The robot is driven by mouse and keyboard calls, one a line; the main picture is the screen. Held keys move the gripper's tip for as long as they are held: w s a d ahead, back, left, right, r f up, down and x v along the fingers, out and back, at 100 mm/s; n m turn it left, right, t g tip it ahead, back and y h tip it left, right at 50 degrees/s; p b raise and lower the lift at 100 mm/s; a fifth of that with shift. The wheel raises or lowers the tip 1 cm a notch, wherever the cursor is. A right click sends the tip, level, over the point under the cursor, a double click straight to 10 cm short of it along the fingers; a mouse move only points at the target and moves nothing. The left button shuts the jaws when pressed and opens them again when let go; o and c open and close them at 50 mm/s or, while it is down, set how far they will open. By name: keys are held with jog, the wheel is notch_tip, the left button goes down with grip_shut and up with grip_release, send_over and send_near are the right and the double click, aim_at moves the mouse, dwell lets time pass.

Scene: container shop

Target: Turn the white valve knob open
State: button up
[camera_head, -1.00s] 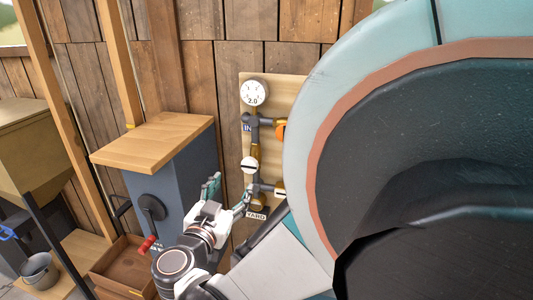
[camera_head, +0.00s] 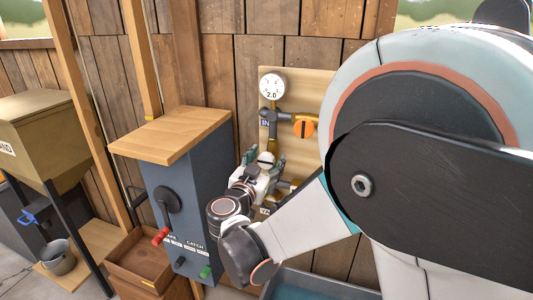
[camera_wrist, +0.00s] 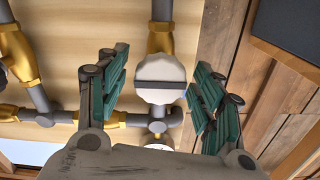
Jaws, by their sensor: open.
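The white valve knob (camera_wrist: 160,70) is a round white disc with a grey bar lying across it, set on a vertical pipe with brass fittings. In the head view the white knob (camera_head: 266,157) is partly hidden behind my gripper. My gripper (camera_wrist: 158,88) is open, with one green-padded finger on each side of the knob. In the wrist view gaps show between both fingers and the knob, and nothing is held. In the head view my gripper (camera_head: 263,163) is at the board; whether it touches the knob cannot be told.
A pressure gauge (camera_head: 272,86) and an orange knob (camera_head: 303,126) are on the same board (camera_head: 297,82). A second white part (camera_wrist: 158,143) shows low in the wrist view. A grey-blue cabinet (camera_head: 200,185) with a wooden top and levers stands close to the left of my gripper.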

jog(key=shift+w+d, duration=0.1)
jog(key=shift+w, duration=0.25)
jog(key=shift+c, duration=0.6)
jog(key=c, duration=1)
jog(key=shift+o, duration=0.2)
